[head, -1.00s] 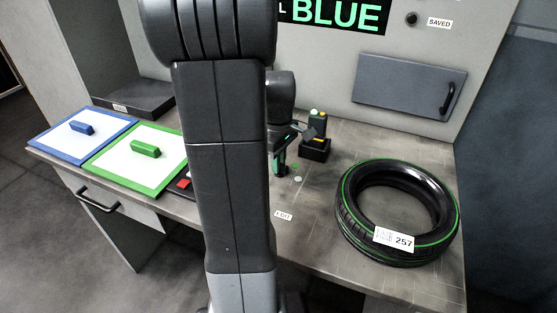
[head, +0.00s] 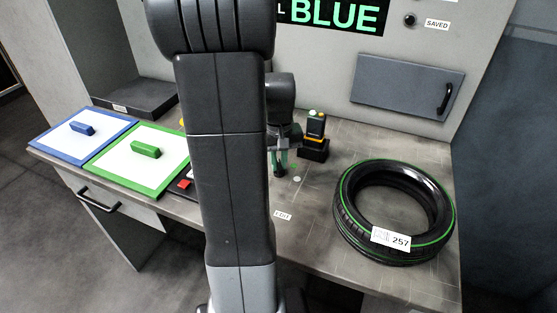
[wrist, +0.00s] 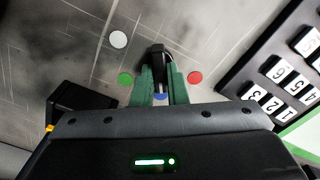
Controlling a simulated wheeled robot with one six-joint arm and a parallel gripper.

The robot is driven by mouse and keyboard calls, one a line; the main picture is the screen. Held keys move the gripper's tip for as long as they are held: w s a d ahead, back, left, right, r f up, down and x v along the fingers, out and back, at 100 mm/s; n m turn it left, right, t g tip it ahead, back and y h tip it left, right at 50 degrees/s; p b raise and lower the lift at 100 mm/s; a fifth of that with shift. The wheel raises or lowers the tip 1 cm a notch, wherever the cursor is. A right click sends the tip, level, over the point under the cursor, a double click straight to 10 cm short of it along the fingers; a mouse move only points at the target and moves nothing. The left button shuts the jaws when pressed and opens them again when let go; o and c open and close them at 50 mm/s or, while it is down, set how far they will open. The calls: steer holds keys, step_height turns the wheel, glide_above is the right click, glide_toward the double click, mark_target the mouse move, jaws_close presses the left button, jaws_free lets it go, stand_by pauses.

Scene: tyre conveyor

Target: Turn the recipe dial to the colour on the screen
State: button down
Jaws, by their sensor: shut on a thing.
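The screen (head: 335,14) on the back panel reads BLUE in green letters. The recipe dial (wrist: 158,54) is a black knob on the worktop, with a white dot (wrist: 118,39), a green dot (wrist: 124,78), a red dot (wrist: 195,77) and a blue dot (wrist: 160,97) around it. My gripper (wrist: 161,76) has its green fingers shut on the dial, one on each side. The blue dot shows between the fingers. Exactly where the dial points is hard to tell.
A black box with buttons (head: 314,147) stands right of the gripper. A tyre (head: 350,219) labelled 257 lies on the right. Blue (head: 50,146) and green (head: 108,172) framed panels with handles lie on the left. A number keypad (wrist: 277,72) is close by in the wrist view.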

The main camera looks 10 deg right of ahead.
mark_target(279, 163)
steer(key=shift+m, duration=0.4)
steer(key=c, duration=1.4)
jaws_free()
steer(key=shift+c, duration=0.2)
step_height(279, 163, up, 14)
steer(key=shift+f, duration=0.1)
step_height(279, 163, down, 14)
steer(key=shift+r, duration=0.1)
